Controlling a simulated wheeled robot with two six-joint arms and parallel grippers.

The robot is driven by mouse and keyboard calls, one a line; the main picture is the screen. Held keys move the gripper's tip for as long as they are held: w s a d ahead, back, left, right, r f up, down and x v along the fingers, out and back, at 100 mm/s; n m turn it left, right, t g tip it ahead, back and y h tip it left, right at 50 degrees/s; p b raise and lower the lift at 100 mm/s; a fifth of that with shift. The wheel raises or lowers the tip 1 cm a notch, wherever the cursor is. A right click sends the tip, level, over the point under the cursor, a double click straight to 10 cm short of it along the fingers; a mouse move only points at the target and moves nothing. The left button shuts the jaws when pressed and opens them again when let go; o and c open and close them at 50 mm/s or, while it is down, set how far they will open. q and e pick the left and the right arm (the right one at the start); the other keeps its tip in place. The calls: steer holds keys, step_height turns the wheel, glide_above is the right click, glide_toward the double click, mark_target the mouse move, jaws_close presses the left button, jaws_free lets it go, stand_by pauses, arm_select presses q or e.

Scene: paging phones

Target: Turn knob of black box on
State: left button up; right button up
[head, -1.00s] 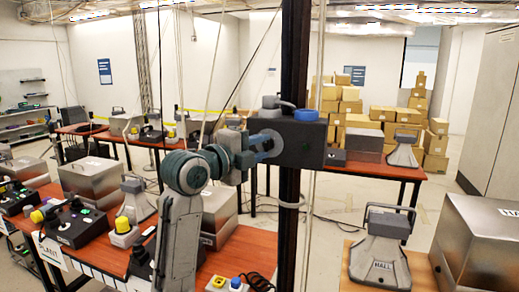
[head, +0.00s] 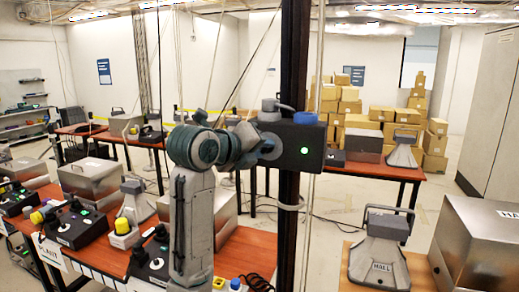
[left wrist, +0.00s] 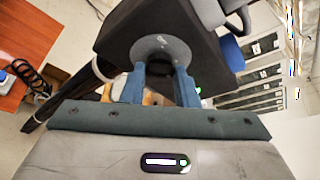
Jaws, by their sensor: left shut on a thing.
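The black box (head: 313,150) is fixed to a dark upright post, with a grey part and a blue cap on its top. A small green light (head: 304,150) glows on its front face. My left gripper (head: 268,147) is at the box's left side. In the left wrist view the black box (left wrist: 190,35) fills the upper middle, and a round grey knob (left wrist: 160,50) on it sits between the blue fingers of my left gripper (left wrist: 160,85). The fingers are shut on the knob. My right gripper is not in view.
A red-brown table (head: 235,253) with metal cases and small devices is at the lower left. Cardboard boxes (head: 360,140) are stacked at the back.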

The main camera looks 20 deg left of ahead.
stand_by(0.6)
arm_select(q)
steer(key=o, duration=1)
steer(key=shift+s+a, duration=0.1)
steer(key=shift+s, duration=0.15)
steer(key=b+v, duration=0.5)
steer(key=v, duration=0.5)
steer(key=shift+r, duration=0.2)
steer(key=shift+s, duration=0.1)
